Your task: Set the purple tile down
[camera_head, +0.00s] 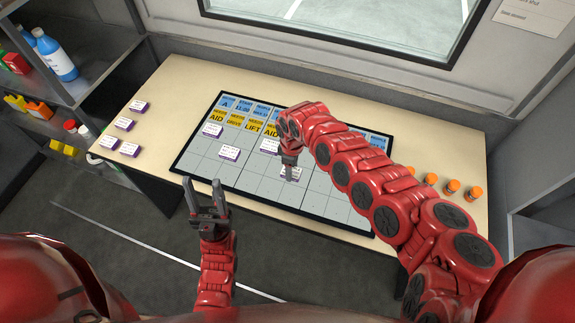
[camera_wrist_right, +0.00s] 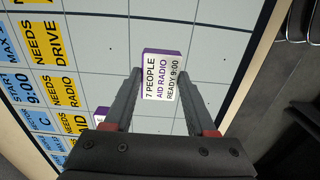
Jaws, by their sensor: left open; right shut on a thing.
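The purple tile (camera_wrist_right: 162,78) has a white face reading "7 PEOPLE AID RADIO READY 9:00". It sits between the fingers of my right gripper (camera_wrist_right: 158,95), which is shut on it. In the head view this tile (camera_head: 291,174) is at the board's lower middle, under the right gripper (camera_head: 289,165). I cannot tell whether it touches the board (camera_head: 262,186). The board is a dark-edged grid with blue and yellow header cells at its far side. My left gripper (camera_head: 206,196) is open and empty, in front of the table's near edge.
Other tiles lie on the board (camera_head: 229,153) and several on the table's left end (camera_head: 124,124). Orange-capped bottles (camera_head: 452,187) stand at the table's right. A shelf with bottles (camera_head: 55,57) is at the left.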

